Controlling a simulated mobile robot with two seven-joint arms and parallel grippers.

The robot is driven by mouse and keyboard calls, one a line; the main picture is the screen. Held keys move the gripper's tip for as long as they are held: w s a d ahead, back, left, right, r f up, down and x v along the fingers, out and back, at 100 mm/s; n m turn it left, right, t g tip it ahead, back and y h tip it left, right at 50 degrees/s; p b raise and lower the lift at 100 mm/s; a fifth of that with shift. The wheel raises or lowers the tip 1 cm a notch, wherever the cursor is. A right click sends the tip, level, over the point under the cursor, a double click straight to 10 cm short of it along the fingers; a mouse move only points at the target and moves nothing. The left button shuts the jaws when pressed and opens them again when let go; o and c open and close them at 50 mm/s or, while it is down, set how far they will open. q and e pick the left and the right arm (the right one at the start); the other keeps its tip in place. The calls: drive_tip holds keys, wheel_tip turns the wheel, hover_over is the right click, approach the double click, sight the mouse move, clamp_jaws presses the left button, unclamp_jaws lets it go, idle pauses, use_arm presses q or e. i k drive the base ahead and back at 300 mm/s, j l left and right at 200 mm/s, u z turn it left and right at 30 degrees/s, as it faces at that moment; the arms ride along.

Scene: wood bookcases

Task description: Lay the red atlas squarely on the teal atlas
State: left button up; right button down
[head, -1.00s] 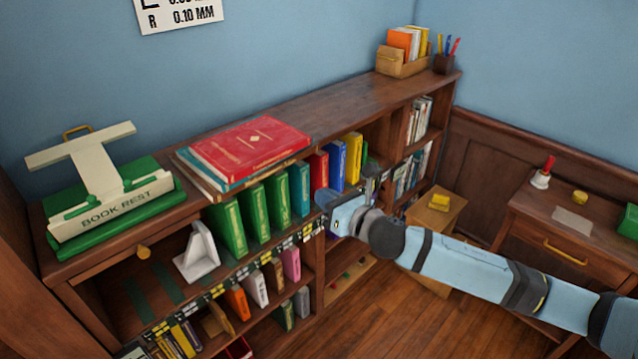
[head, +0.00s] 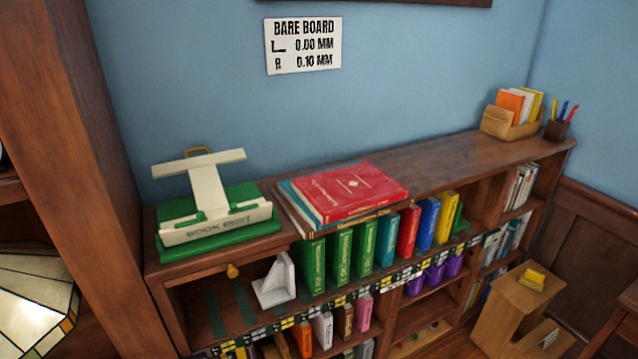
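The red atlas (head: 352,190) lies flat on top of a small stack on the bookcase top, cover up. The teal atlas (head: 297,202) is under it and shows as a teal strip along the left and front edges. The red atlas looks set over toward the right, so its edges do not look flush with the teal one. Another book with a brown and pale edge (head: 346,224) lies at the bottom of the stack. Neither gripper is in the head view.
A cream and green book rest (head: 218,226) stands left of the stack. A box of books (head: 511,121) and a pen cup (head: 557,130) stand at the far right. Bare bookcase top (head: 440,164) lies between. A wall sign (head: 303,45) reads "BARE BOARD".

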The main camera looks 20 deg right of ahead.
sight(338, 193)
drive_tip(key=l+u, duration=0.2)
drive_tip(key=u, duration=0.25)
drive_tip(key=l+u, duration=0.2)
drive_tip(key=u, duration=0.25)
drive_tip(key=l+u, duration=0.2)
drive_tip(key=u, duration=0.2)
drive_tip(key=k+l+u, duration=0.2)
drive_tip(key=l, duration=0.15)
drive_tip(key=l+u, duration=0.25)
drive_tip(key=k+l+u, duration=0.2)
drive_tip(key=l, duration=0.2)
drive_tip(key=i, duration=0.05)
